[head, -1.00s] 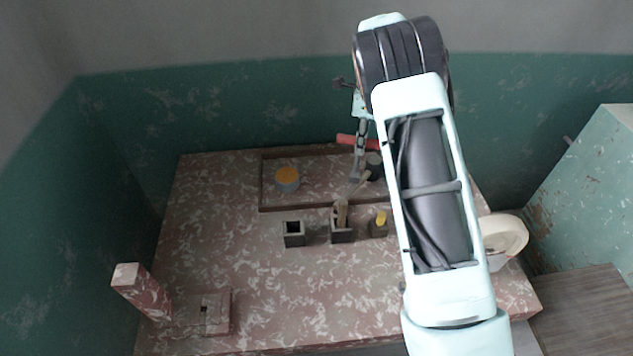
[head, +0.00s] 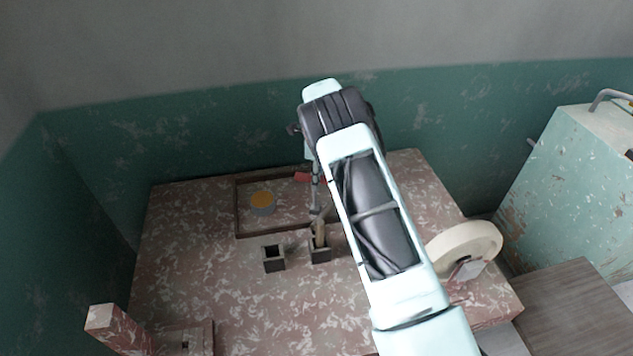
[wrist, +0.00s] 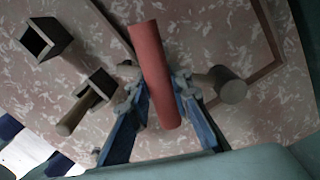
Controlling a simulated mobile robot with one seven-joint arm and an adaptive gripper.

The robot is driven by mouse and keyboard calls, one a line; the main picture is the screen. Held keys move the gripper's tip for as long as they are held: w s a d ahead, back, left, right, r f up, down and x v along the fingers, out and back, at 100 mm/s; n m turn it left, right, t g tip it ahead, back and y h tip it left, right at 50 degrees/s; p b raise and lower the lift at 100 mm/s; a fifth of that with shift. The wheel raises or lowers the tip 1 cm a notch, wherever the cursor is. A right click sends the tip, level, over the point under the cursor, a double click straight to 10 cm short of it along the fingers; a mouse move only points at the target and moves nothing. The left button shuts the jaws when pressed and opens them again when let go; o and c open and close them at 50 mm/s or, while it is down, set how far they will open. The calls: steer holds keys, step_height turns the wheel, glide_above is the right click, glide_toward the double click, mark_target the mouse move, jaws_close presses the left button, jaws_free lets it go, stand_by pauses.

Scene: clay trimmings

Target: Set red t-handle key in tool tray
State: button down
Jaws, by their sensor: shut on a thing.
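The red t-handle key (wrist: 152,75) shows in the wrist view as a red cylinder between the two blue-and-grey fingers. My gripper (wrist: 160,93) is shut on it. Its shaft is hidden in this view. In the head view a small red piece of the key (head: 302,176) shows left of my wrist, and my gripper (head: 316,207) is partly covered by the arm. The tool tray (head: 237,212) is a brown-rimmed rectangle at the back of the table. The gripper appears over its area; the height above it is unclear. My arm hides the tray's right part.
In front are an empty square holder (head: 273,258) and another holder (head: 320,252) with a wooden handle. A cream wheel (head: 465,247) stands at right. The table's left middle is clear.

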steer(key=shift+f, duration=0.9)
steer(key=c, duration=1.8)
jaws_free()
steer(key=shift+o, duration=0.2)
step_height(320, 180, up, 12)
steer(key=shift+d+r+b, duration=0.15)
steer(key=shift+b, duration=0.5)
